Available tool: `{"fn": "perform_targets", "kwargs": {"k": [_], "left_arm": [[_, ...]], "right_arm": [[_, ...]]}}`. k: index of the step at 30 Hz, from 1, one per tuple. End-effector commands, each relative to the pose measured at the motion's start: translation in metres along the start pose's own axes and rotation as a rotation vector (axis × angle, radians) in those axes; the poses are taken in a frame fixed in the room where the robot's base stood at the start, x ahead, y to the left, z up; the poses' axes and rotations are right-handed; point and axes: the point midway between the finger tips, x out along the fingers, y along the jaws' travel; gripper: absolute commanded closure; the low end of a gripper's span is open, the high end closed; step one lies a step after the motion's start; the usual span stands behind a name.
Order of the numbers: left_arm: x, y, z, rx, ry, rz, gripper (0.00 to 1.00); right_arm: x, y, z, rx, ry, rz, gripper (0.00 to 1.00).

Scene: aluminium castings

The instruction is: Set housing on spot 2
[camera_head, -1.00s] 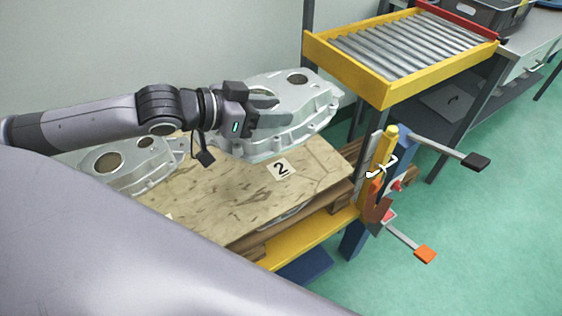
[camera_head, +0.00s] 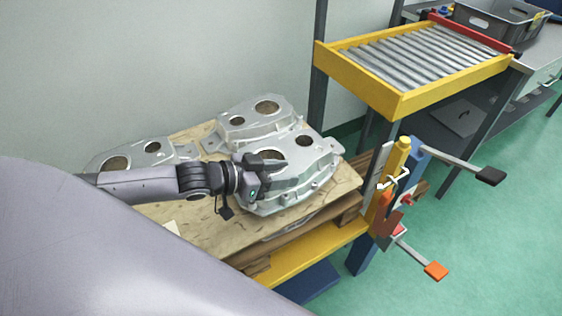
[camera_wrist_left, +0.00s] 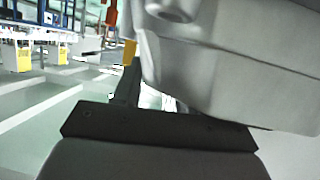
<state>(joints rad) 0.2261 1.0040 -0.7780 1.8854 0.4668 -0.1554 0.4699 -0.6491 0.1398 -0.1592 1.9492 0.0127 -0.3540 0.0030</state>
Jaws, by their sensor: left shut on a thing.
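My left gripper (camera_head: 272,172) is shut on a grey cast housing (camera_head: 305,178) at the front right of the wooden board (camera_head: 215,238). The housing looks about level and covers the place where the "2" label was visible. I cannot tell whether it touches the board or hangs just above it. In the left wrist view the held housing (camera_wrist_left: 235,55) fills the upper right, close to the dark gripper. My right gripper is not in view.
A second housing (camera_head: 245,122) stands close behind the held one. A third (camera_head: 170,152) lies at the left, partly behind my arm. A pale label (camera_head: 171,226) shows on the board. A yellow-framed roller conveyor (camera_head: 405,103) and a yellow post with levers (camera_head: 398,165) stand at the right.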

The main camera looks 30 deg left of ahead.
Motion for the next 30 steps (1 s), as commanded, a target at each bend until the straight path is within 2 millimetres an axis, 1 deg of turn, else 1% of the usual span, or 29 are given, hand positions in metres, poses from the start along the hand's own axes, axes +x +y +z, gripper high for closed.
{"fn": "perform_targets", "kwargs": {"k": [1, 2, 9, 12, 20, 21, 23, 30], "left_arm": [[0.001, 0.000, -0.005, 0.009, 0.017, 0.003, 1.00], [0.002, 0.000, -0.004, 0.008, 0.017, 0.003, 1.00], [0.013, -0.001, 0.025, 0.005, 0.014, 0.003, 1.00], [0.016, -0.002, 0.032, 0.007, 0.016, 0.003, 1.00], [0.017, -0.002, 0.035, 0.007, 0.013, 0.002, 1.00], [0.016, -0.001, 0.043, -0.002, -0.003, 0.001, 0.48], [0.016, -0.001, 0.043, -0.002, -0.003, 0.001, 0.31], [0.016, -0.001, 0.041, -0.001, -0.001, 0.001, 0.31]], "right_arm": [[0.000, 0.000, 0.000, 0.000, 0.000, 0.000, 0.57], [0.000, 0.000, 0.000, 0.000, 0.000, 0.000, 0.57], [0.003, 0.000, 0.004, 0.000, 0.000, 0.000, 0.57], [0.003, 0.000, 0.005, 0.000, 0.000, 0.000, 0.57], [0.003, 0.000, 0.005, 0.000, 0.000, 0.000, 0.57], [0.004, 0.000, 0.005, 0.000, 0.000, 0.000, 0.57], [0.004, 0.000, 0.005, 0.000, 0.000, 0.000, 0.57], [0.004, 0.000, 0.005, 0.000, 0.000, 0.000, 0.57]]}}
